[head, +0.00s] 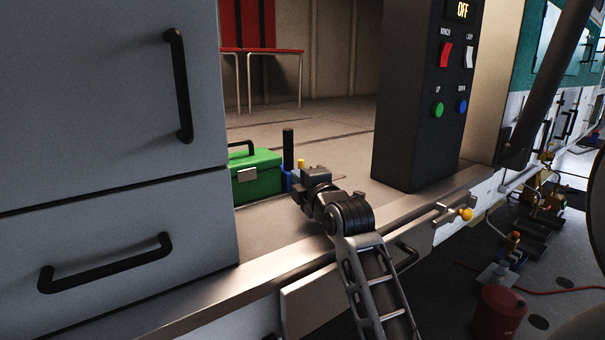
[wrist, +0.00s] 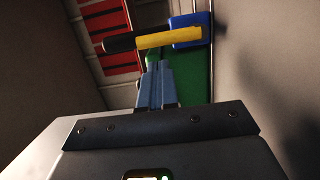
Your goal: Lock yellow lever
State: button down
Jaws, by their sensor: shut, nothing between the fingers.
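In the wrist view a lever with a yellow shaft (wrist: 168,38) and a black grip (wrist: 119,44) lies across the top of the picture. Its other end meets a blue block (wrist: 190,30). My gripper (wrist: 154,68) is shut and empty, its fingers pointing at the yellow shaft; whether they touch it I cannot tell. In the head view the black grip (head: 288,146) stands upright beside the green toolbox, with a small yellow part (head: 301,163) next to it. My gripper (head: 302,190) is just in front and hides much of the lever's lower part.
A green toolbox (head: 256,176) stands on the hangar-side floor behind. Grey drawers (head: 110,200) are at left. A dark control panel (head: 425,110) stands at right. A rod with a yellow ball (head: 466,213) sticks out by the sill. Red seats (head: 260,25) are at the back.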

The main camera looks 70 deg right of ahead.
jog(key=shift+d, duration=0.9)
jog(key=shift+s+d+r+m+p, duration=0.15)
jog(key=shift+d+m+p, duration=0.15)
jog(key=shift+m, duration=0.3)
jog(key=shift+s+d+r+m+p, duration=0.15)
jog(key=shift+m+p, duration=0.2)
jog(key=shift+m, duration=0.25)
jog(key=shift+s+d+m+y+p, duration=0.15)
jog(key=shift+d+m+y+p, duration=0.2)
jog(key=shift+m, duration=0.35)
jog(key=m, duration=0.1)
jog(key=s+d+m+y, duration=0.1)
jog(key=m, duration=0.1)
jog(key=shift+d+f, duration=0.2)
jog(key=shift+d, duration=0.1)
jog(key=shift+s+d+f, duration=0.2)
jog(key=shift+d+f, duration=0.05)
jog(key=shift+d, duration=0.1)
jog(key=shift+s+d+b, duration=0.15)
jog(key=shift+d+b, duration=0.05)
jog(key=shift+b, duration=0.1)
dwell(1.0)
